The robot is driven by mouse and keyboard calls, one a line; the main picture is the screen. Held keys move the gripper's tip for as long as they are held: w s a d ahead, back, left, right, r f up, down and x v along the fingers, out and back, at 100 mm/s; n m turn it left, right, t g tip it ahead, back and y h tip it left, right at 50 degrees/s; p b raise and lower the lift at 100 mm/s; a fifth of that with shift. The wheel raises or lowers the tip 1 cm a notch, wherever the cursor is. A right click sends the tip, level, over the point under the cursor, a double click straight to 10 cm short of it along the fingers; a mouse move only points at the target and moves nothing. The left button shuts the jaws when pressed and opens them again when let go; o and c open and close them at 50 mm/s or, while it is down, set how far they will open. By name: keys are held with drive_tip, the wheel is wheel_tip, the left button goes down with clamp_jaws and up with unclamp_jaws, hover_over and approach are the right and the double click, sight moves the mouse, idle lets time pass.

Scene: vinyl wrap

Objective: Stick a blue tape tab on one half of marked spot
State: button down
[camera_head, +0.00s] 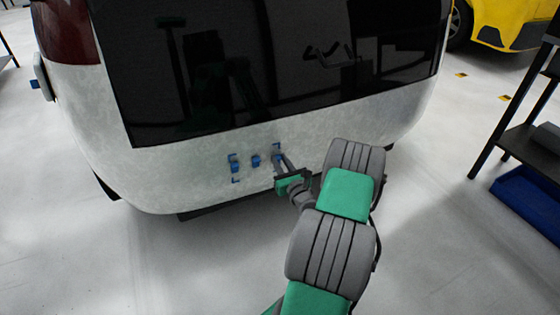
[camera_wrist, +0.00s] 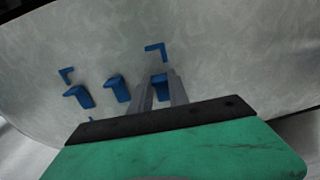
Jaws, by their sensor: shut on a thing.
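The pale lower panel (camera_head: 170,178) of a vehicle carries blue corner marks and blue tape tabs. A left tab (camera_head: 234,165) and a middle tab (camera_head: 255,161) stand out from the panel; both also show in the wrist view, the left tab (camera_wrist: 78,96) and the middle tab (camera_wrist: 117,88). Thin corner marks show at upper left (camera_wrist: 67,74) and upper right (camera_wrist: 156,50). My gripper (camera_head: 279,157) is at the right of this row, close to the panel. Its fingers are shut on a blue tape tab (camera_wrist: 161,86). Whether that tab touches the panel is unclear.
A dark rear window (camera_head: 290,60) lies above the panel. A black shelf (camera_head: 515,140) with a blue bin (camera_head: 528,203) stands at the right. A yellow vehicle (camera_head: 515,18) is at the back right. The floor around is clear.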

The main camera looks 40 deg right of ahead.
drive_tip(key=shift+s, duration=0.2)
drive_tip(key=shift+v, duration=1.2)
drive_tip(key=shift+b+v, duration=2.05)
drive_tip(key=shift+v, duration=0.2)
drive_tip(key=shift+a, duration=0.1)
